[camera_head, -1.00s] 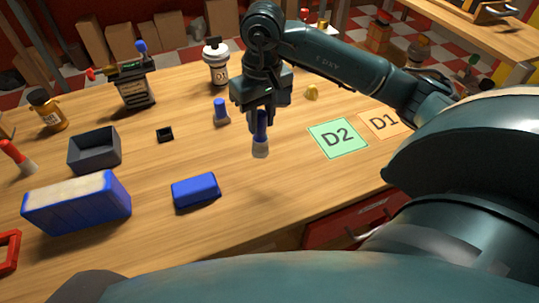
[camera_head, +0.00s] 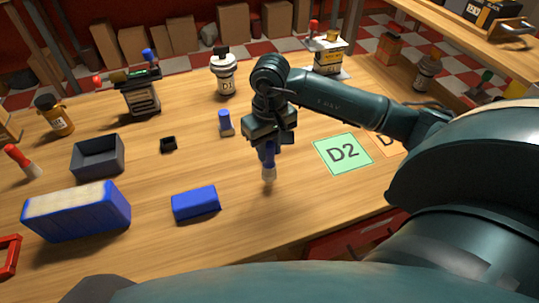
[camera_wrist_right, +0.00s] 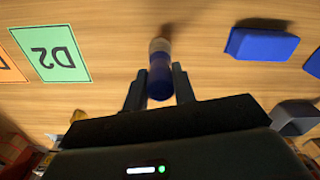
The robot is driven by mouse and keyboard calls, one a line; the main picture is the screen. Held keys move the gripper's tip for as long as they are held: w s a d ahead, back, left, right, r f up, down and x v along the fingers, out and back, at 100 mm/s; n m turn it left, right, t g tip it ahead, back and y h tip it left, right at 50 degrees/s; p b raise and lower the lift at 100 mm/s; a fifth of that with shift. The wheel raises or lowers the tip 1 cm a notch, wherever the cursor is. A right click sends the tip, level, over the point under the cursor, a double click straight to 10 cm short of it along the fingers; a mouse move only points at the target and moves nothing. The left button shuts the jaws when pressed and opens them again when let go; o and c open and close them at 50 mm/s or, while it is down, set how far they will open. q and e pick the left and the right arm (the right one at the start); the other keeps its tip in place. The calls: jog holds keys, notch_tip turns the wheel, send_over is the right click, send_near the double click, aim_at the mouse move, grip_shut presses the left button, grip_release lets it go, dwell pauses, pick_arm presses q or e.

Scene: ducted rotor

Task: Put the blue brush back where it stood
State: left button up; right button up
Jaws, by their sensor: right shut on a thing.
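My right gripper (camera_head: 269,146) is shut on a blue brush (camera_head: 269,158), which hangs upright with its pale tip down. The same brush shows between the fingers in the right wrist view (camera_wrist_right: 160,80), with a dark shadow near its tip. I cannot tell whether the tip touches the wooden table. A second blue-handled piece with a pale lower end (camera_head: 226,122) stands on the table, left of and behind the gripper. My left gripper is not in view.
A blue block (camera_head: 195,203) lies front left of the gripper. A green D2 card (camera_head: 343,152) lies to the right. A grey tray (camera_head: 97,157), a small black holder (camera_head: 168,144) and a D1 bottle (camera_head: 224,75) stand further off. Bare wood surrounds the held brush.

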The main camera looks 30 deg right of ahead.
aim_at(269, 157)
notch_tip(269, 157, down, 3)
jog(key=shift+s+r, duration=0.1)
jog(key=shift+r, duration=0.1)
jog(key=shift+f, duration=0.55)
jog(key=o, duration=1)
jog(key=shift+r, duration=0.15)
notch_tip(269, 157, up, 12)
jog(key=shift+r+b, duration=0.15)
jog(key=shift+b, duration=0.5)
